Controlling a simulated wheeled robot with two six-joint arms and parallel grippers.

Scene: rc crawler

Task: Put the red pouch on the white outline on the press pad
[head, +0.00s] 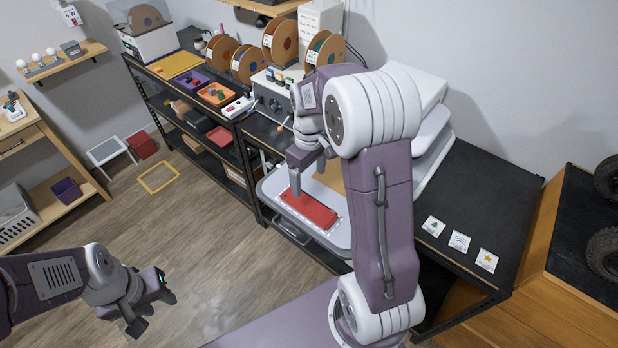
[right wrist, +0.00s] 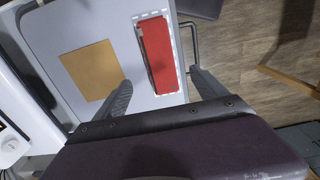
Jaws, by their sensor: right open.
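The red pouch (head: 309,208) lies flat on the grey press pad (head: 332,236), below the raised press head. The white dashed outline (head: 335,229) shows along its edges. My right gripper (head: 308,178) is open above the pad. Its fingers (right wrist: 162,92) stand apart on either side of the pouch's near end, with nothing held. My left gripper (head: 152,308) is open and empty over the floor at lower left.
A tan sheet (right wrist: 92,74) lies on the pad beside the pouch. The white press head (head: 425,110) stands behind my right arm. Three picture cards (head: 460,242) lie on the dark bench at right. Shelves with trays (head: 216,94) and spools stand at the back left.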

